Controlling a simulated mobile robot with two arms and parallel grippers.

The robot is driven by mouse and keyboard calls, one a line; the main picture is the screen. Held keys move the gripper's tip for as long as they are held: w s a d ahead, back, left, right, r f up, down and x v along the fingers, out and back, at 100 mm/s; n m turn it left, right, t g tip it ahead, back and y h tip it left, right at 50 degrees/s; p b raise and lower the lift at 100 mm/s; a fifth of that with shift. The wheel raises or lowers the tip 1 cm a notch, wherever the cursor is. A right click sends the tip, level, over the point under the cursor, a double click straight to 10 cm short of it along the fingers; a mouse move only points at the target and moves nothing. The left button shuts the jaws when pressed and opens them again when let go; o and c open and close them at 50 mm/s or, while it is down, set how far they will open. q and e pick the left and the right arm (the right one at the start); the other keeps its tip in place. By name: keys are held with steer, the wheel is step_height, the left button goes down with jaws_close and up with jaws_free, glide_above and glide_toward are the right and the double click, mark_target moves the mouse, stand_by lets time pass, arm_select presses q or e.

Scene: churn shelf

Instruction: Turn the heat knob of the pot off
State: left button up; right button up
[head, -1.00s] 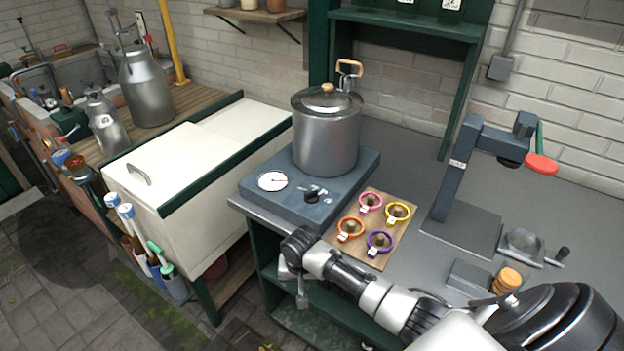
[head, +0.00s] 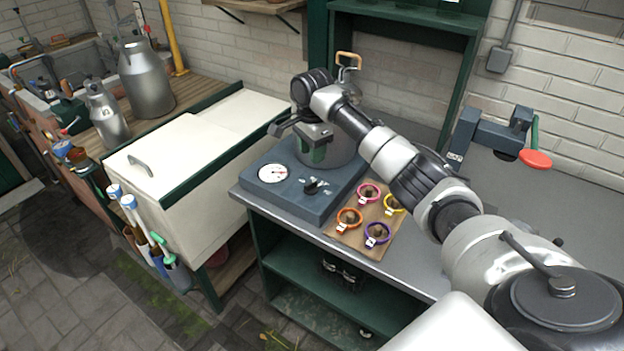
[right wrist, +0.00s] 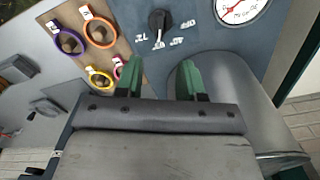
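The heat unit is a blue-grey box (head: 300,205) with a white dial (head: 272,174) and a black knob (head: 316,187) on its sloped front. The steel pot (head: 340,150) stands on it, largely hidden by my right arm and gripper. My right gripper (head: 315,152) hangs over the box, in front of the pot and above the knob. In the right wrist view its green fingers (right wrist: 157,78) are apart and empty. The knob (right wrist: 158,20) lies beyond the fingertips there, apart from them, with white markings around it. My left gripper is not in view.
A dark press stand (head: 490,135) with a red handle is farther right. A white chest (head: 185,160) stands left. Open shelves (head: 300,270) are below the counter.

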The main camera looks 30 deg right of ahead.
mark_target(312, 182)
step_height(312, 182, down, 10)
steer(key=shift+f+p, duration=0.1)
steer(key=shift+p, duration=0.5)
jaws_close()
